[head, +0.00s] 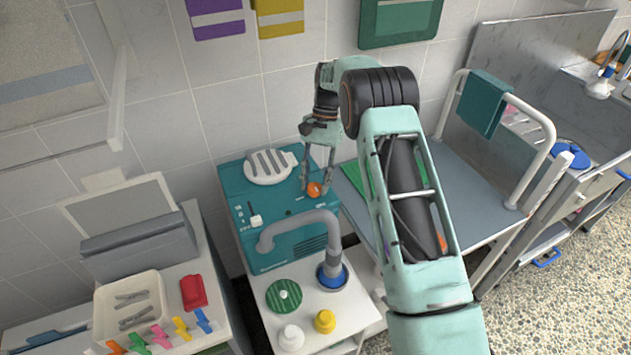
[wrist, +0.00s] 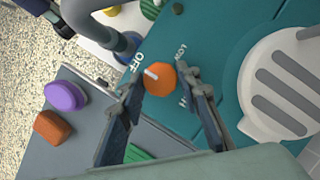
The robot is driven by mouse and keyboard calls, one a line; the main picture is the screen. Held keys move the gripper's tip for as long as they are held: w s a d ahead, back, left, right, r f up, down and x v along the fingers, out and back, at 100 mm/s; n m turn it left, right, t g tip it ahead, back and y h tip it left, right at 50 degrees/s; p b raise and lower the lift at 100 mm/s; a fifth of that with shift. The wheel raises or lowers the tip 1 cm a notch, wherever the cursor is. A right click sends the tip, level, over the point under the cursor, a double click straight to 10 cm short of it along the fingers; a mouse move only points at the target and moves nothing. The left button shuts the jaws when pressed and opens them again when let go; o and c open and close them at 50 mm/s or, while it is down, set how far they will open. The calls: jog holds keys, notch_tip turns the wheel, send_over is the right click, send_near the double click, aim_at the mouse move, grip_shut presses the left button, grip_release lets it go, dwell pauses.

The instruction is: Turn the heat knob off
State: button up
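The orange heat knob (head: 315,189) sits on the top of the teal machine (head: 290,236). In the wrist view the orange knob (wrist: 161,82) has a white pointer line on its upper left side, directed toward the OFF label (wrist: 138,62). LOW and HI labels are printed to its right, the HI partly covered by a finger. My gripper (head: 317,187) is down at the knob. In the wrist view my gripper (wrist: 157,83) has its fingers apart, one on each side of the knob, with small gaps visible. I cannot tell whether the fingertips reach below its top.
A white slotted vent (head: 270,166) is beside the knob on the machine. A grey hose (head: 300,222) arches over the front, near a white slider switch (head: 256,220). A grey table (head: 450,190) with a white rail stands to the right. A counter with clips is at left.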

jog(key=o, duration=0.3)
jog(key=shift+o, duration=0.2)
jog(key=v, duration=1.2)
dwell(0.4)
